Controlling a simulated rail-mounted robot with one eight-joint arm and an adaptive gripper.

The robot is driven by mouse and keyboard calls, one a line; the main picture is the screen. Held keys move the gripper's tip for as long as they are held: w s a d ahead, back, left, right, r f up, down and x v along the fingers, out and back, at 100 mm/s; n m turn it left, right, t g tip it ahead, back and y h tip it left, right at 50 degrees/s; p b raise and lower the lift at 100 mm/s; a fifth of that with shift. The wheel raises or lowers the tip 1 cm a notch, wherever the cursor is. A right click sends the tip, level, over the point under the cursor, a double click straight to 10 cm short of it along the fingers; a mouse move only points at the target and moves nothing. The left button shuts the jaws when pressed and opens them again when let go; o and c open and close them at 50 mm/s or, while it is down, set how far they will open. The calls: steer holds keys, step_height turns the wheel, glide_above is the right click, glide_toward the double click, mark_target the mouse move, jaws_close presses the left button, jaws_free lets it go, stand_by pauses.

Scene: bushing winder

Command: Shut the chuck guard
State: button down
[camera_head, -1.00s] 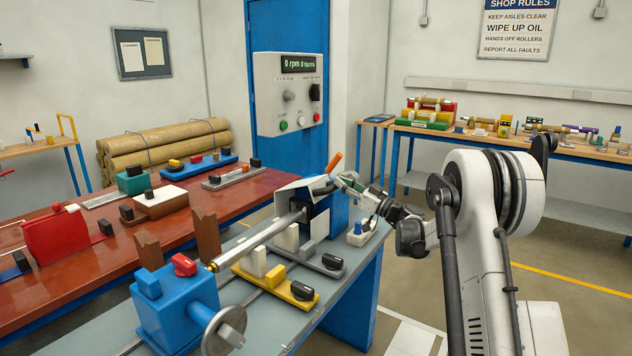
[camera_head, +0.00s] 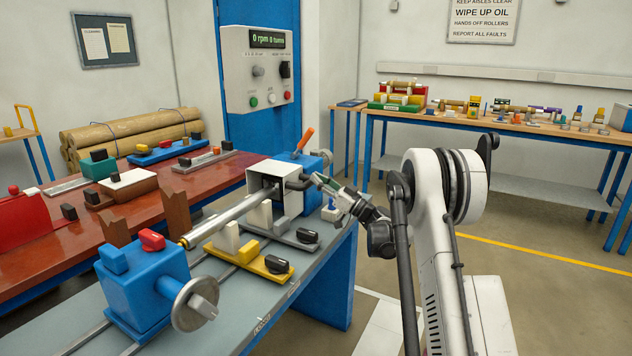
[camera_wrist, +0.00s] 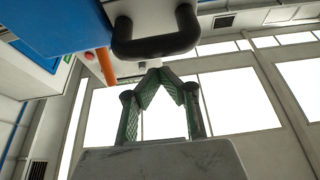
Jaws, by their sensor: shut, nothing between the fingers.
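The chuck guard (camera_head: 264,172) is a pale grey box-like cover at the head of the winder. In the head view it sits down around the chuck end of the silver shaft (camera_head: 225,217), with its near end open. Its black handle (camera_head: 298,184) sticks out on the right side. In the wrist view the handle (camera_wrist: 157,47) is large, just beyond my fingertips. My gripper (camera_head: 317,178) is shut and empty beside the handle; its green-padded fingers (camera_wrist: 161,76) meet in a point just below the handle. I cannot tell whether they touch it.
The blue headstock (camera_head: 312,168) with an orange lever (camera_head: 305,139) stands behind the guard. The blue tailstock (camera_head: 143,282) with a handwheel is at the front. A control panel (camera_head: 257,68) is on the blue column behind. Floor to the right is free.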

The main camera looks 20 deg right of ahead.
steer(key=w+f+p+v, duration=0.1)
steer(key=f+v, duration=0.1)
steer(key=v, duration=0.7)
steer(key=s+a+r+m+g+h+p, duration=0.1)
steer(key=a+r+g, duration=0.1)
steer(key=a+r, duration=0.35)
steer(key=s+a+r+g+p, duration=0.1)
steer(key=s+a+r+g, duration=0.15)
steer(key=a, duration=0.55)
steer(key=s+a+r+m+g+h+p, duration=0.1)
steer(key=s+a+r+m+g+h, duration=0.15)
steer(key=s+a, duration=0.45)
steer(key=s+a+r+m+g+h+p, duration=0.1)
steer(key=s+a+r+g+h, duration=0.15)
steer(key=s+a, duration=0.4)
steer(key=s+d+f+m+h, duration=0.1)
steer(key=s+h, duration=0.1)
steer(key=s, duration=0.7)
steer(key=s+d+f+m+g+h+p, duration=0.1)
steer(key=s+h, duration=0.2)
steer(key=s, duration=0.7)
steer(key=s+d+f+m+h+p, duration=0.1)
steer(key=s+f+h, duration=0.1)
steer(key=s, duration=0.8)
steer(key=shift+d+h, duration=0.4)
steer(key=shift+h, duration=0.1)
